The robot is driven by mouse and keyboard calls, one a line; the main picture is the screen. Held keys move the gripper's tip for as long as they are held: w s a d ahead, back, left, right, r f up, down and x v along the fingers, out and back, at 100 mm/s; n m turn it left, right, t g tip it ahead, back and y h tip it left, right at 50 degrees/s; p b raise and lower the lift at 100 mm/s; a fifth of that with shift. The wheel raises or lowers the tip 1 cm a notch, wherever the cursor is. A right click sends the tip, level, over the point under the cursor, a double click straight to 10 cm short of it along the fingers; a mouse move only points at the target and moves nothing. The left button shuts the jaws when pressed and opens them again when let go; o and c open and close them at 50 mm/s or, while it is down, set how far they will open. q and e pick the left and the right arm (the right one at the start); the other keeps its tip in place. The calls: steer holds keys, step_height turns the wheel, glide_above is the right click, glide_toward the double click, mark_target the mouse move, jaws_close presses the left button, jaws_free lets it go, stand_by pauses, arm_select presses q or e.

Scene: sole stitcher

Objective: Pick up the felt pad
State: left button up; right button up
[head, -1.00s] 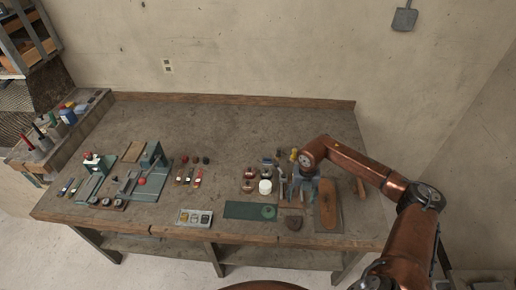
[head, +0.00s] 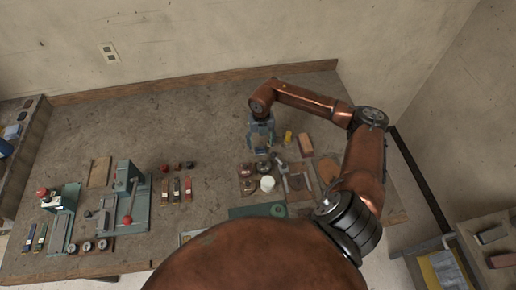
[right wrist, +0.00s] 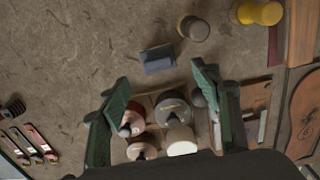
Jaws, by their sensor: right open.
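A small blue-grey block (right wrist: 158,58), which looks like the felt pad, lies on the bench in the right wrist view. It is just beyond the fingertips and roughly centred between them. My right gripper (right wrist: 162,78) is open and empty, with its two green fingers spread on either side. In the head view my right gripper (head: 261,148) points down over the back right part of the bench and hides the pad or most of it. I cannot tell its exact height above the bench. My left gripper is not in view.
Several jars (right wrist: 172,110) and a white pot (head: 267,183) stand close together beside the gripper. A dark round-topped thing (right wrist: 193,28) and a yellow one (head: 288,136) are near the pad. A green mat (head: 243,212) lies at the front. The back left bench is clear.

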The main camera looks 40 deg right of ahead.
mark_target(261, 149)
steer(key=shift+f, duration=0.4)
step_height(261, 149, down, 4)
steer(key=shift+f+p, duration=0.15)
steer(key=shift+p, duration=0.35)
steer(key=shift+w+f, duration=0.15)
steer(key=shift+f, duration=0.2)
steer(key=c, duration=0.6)
steer(key=shift+r, duration=0.1)
steer(key=c, duration=0.4)
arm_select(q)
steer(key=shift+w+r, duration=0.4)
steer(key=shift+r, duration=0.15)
arm_select(e)
steer(key=shift+c, duration=0.2)
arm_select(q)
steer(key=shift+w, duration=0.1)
